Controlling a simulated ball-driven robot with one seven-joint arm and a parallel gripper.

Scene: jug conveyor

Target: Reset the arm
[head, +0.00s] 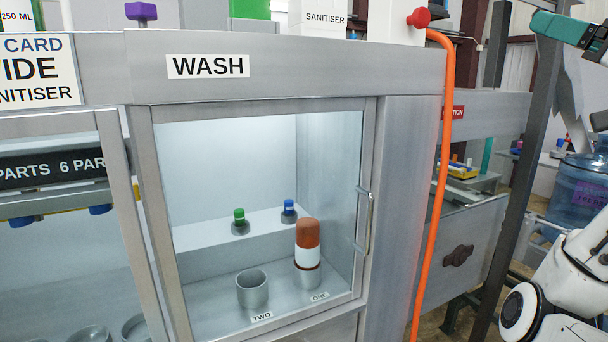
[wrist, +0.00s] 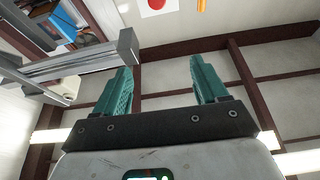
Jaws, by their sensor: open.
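My gripper (wrist: 160,88) shows in the wrist view with its two teal fingers wide apart and nothing between them. In the head view, part of my gripper (head: 562,29) shows at the top right edge, raised beside a dark grey post. Parts of my white arm show at the lower right.
A grey cabinet labelled WASH (head: 208,67) has a closed glass door with a handle (head: 363,220). Inside stand a brown-and-white bottle (head: 307,245) and an empty cup (head: 252,290). An orange hose (head: 437,180), a dark post (head: 530,160) and a blue jug (head: 578,190) stand right.

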